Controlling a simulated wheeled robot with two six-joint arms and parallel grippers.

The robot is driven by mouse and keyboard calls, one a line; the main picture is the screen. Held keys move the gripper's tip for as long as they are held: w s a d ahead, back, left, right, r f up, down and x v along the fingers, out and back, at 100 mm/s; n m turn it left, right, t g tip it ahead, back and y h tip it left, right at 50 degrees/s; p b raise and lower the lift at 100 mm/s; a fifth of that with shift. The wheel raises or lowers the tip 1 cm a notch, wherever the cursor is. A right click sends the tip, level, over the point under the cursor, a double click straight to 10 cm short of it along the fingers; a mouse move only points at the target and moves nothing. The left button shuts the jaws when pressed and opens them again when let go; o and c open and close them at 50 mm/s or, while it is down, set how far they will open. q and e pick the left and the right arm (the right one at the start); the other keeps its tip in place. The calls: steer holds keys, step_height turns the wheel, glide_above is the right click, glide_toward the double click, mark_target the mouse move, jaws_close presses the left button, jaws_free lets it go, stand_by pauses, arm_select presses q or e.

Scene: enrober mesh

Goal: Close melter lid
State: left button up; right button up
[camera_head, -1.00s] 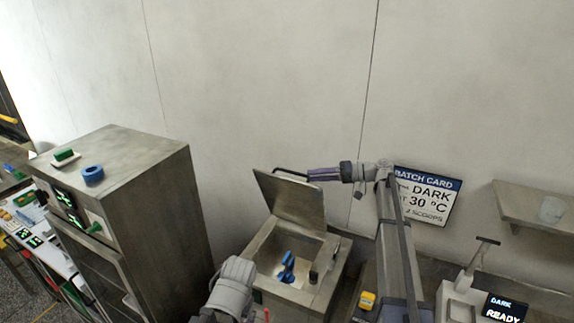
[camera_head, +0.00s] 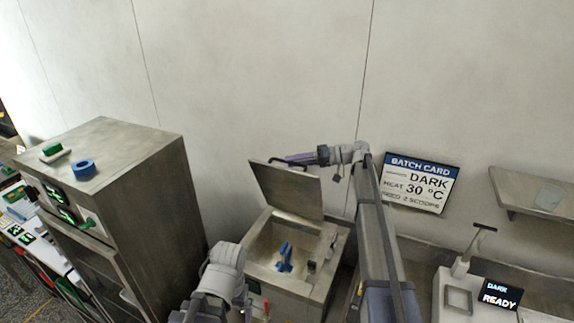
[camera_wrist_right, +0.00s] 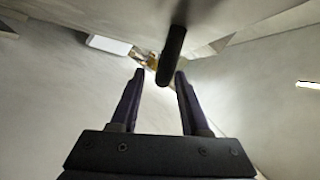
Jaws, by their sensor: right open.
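The melter (camera_head: 325,285) is a steel box with an open top well. Its lid (camera_head: 287,190) stands raised and tilted at the back, with a dark bar handle (camera_head: 288,163) along its top edge. A blue tool (camera_head: 285,257) stands in the well. My right gripper (camera_head: 296,159) is at the lid's top edge by the handle. In the right wrist view the right gripper (camera_wrist_right: 158,82) is open, and the dark handle (camera_wrist_right: 172,55) extends between its fingertips; contact cannot be told. My left arm shows at the bottom, but its fingers cannot be made out.
A tall steel cabinet (camera_head: 150,200) stands left of the melter, with a blue ring (camera_head: 83,168) on top. A batch card (camera_head: 420,183) hangs on the wall. A scale-like device (camera_head: 462,290) and a wall shelf (camera_head: 540,190) are to the right.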

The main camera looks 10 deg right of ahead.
steer(key=shift+x, duration=1.4)
steer(key=shift+c, duration=0.4)
jaws_close()
